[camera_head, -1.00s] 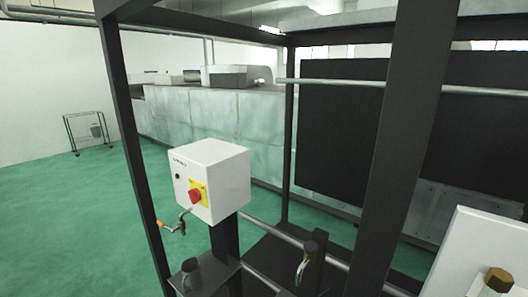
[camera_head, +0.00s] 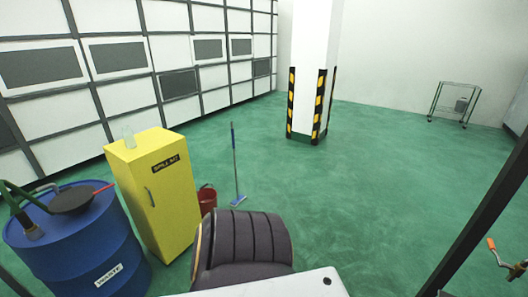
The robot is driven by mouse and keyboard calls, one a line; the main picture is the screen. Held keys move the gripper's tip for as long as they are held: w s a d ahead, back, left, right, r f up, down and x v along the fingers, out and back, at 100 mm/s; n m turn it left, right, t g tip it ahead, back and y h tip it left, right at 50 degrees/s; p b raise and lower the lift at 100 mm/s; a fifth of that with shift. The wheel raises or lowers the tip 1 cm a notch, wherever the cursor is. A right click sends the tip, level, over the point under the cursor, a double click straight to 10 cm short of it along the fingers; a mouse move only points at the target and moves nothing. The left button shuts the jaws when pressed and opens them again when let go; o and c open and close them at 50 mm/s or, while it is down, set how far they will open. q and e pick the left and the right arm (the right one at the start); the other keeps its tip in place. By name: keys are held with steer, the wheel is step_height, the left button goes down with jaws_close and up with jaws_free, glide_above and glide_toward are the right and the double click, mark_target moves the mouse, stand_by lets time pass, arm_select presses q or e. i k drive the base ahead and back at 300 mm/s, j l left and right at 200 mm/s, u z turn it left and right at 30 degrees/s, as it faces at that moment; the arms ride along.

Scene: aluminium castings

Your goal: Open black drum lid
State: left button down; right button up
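A blue drum (camera_head: 85,250) with a white label stands at the lower left. On its top sits a round black lid (camera_head: 72,199) that looks closed, lying flat. A thin red handle (camera_head: 104,187) sticks out from the lid toward the right. A green pipe (camera_head: 22,208) rises from the drum top to the left of the lid. Neither of my grippers is in view.
A yellow spill kit cabinet (camera_head: 155,195) stands right beside the drum. Behind it are a red bucket (camera_head: 207,199) and a blue mop (camera_head: 236,165). A dark padded chair (camera_head: 243,245) is in the near middle. Green floor is free around the striped pillar (camera_head: 306,105).

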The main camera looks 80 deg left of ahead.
mark_target(72, 199)
steer(key=u, duration=4.15)
